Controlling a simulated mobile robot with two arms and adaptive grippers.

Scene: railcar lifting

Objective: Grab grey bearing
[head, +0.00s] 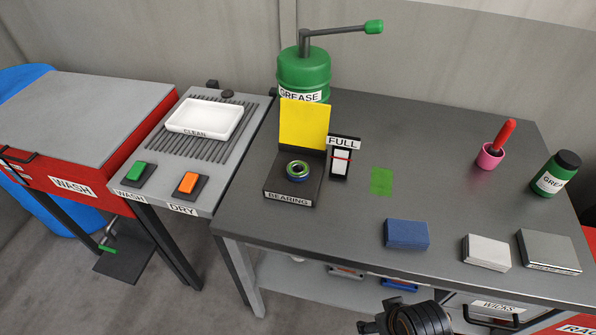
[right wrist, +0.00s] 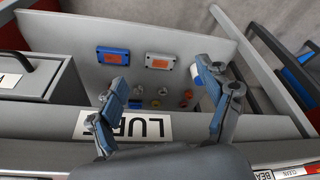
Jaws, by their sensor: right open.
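A ring-shaped bearing (head: 297,171), silvery with dark and coloured bands, sits on the black stand labelled BEARING (head: 290,198) in the head view. In the right wrist view my right gripper (right wrist: 160,80) is open and empty. Its fingers are spread above a grey shelf (right wrist: 190,125). Several small round parts (right wrist: 155,103) lie on that shelf between the fingers; they are too small to tell whether one is a grey bearing. Only a dark part of my arm shows at the bottom of the head view. My left gripper is not in view.
A blue box (right wrist: 113,55) and a grey box (right wrist: 160,61) lie on the shelf. The workbench (head: 340,215) carries a green grease pump (head: 303,70) and blocks. A wash and dry station stands left.

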